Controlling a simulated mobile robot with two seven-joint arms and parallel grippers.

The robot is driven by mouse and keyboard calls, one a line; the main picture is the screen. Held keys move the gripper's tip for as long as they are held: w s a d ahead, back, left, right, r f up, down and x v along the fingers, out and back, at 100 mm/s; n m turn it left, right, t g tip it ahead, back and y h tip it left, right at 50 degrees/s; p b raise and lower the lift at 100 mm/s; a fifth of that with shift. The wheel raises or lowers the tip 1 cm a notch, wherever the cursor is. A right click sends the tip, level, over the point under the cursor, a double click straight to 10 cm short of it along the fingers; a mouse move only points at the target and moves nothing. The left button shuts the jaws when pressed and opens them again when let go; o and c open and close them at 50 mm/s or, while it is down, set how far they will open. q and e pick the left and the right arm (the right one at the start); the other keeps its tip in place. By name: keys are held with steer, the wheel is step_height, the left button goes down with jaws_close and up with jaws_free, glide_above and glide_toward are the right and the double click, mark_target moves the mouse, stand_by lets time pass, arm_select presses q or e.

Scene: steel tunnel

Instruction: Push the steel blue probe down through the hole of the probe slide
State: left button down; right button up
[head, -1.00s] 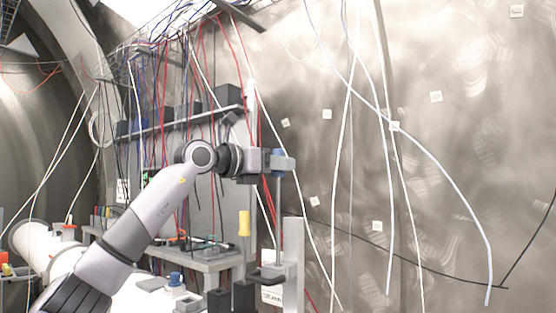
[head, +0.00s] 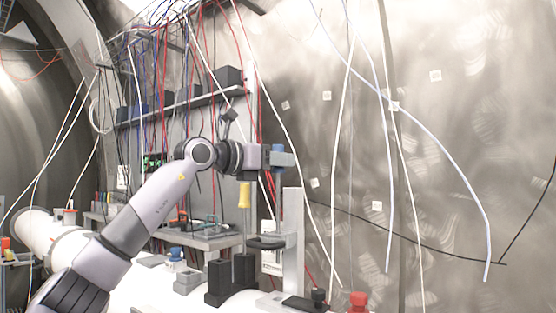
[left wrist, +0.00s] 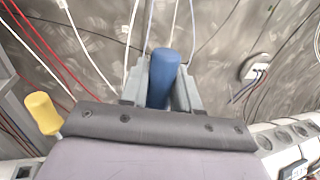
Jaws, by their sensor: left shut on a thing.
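My left gripper (head: 282,158) is shut on the steel blue probe (head: 278,149), which it holds upright by its blue handle. The probe's thin shaft points down beside the upright post of the probe slide (head: 293,230). The slide's dark arm (head: 267,242) reaches left from the post, below the gripper. I cannot tell whether the probe's tip is in the hole. In the left wrist view, the blue handle (left wrist: 164,78) stands between the two grey fingers. The hole is not visible there. My right gripper is not in view.
A yellow-handled tool (head: 244,195) stands left of the slide, with a grey shelf (head: 205,237) behind. Dark blocks (head: 230,279) and a red-capped item (head: 359,300) stand near the slide's base. Cables (head: 330,180) hang around the slide and over the wall.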

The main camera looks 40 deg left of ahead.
arm_select(q)
steer(key=b, duration=0.3)
glide_above(277, 218)
steer(key=shift+f, duration=2.15)
steer(key=shift+w+f+b, duration=0.2)
steer(key=shift+f+b, duration=1.4)
steer(key=shift+f, duration=0.2)
steer(key=shift+f+b, duration=1.2)
steer(key=shift+f, duration=0.3)
steer(key=shift+f+b, duration=0.55)
steer(key=shift+f, duration=0.2)
steer(key=c, duration=0.7)
jaws_free()
steer(key=shift+c, duration=0.2)
steer(key=shift+s+a+b, duration=0.2)
steer(key=shift+s, duration=1)
steer(key=shift+s+a+b, duration=0.2)
steer(key=shift+s+b, duration=0.05)
steer(key=shift+s, duration=0.9)
steer(key=shift+s+a+b, duration=0.2)
steer(key=shift+s, duration=1)
